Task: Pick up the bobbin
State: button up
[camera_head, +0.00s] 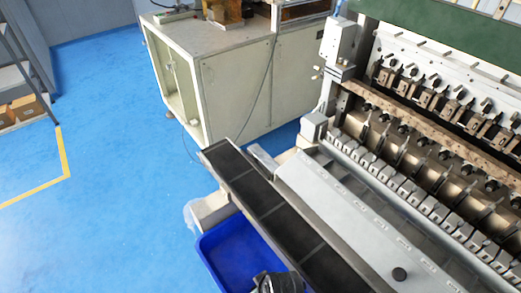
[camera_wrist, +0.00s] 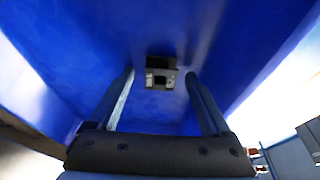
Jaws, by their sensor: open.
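The bobbin (camera_wrist: 160,72) appears in the wrist view as a small dark block with a grey, marked face. It is in the blue bin (camera_wrist: 245,35), near the far ends of my fingers. My gripper (camera_wrist: 159,78) is open, with one finger to each side of the bobbin in the picture. I see no contact, and I cannot tell how far the bobbin lies beyond the fingertips. In the head view the blue bin (camera_head: 228,247) stands at the bottom, with a dark part of my arm over its lower right. The bobbin does not show there.
A long dark tray (camera_head: 262,206) runs along the bin's right side. The coil winder (camera_head: 350,215) fills the right, and a pale cabinet (camera_head: 235,90) stands behind. A white object (camera_head: 208,210) sits at the bin's far end. Blue floor (camera_head: 110,150) is clear at left.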

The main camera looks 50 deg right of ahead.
grip_shut()
dwell(0.3)
notch_tip(320, 180, up, 10)
dwell(0.5)
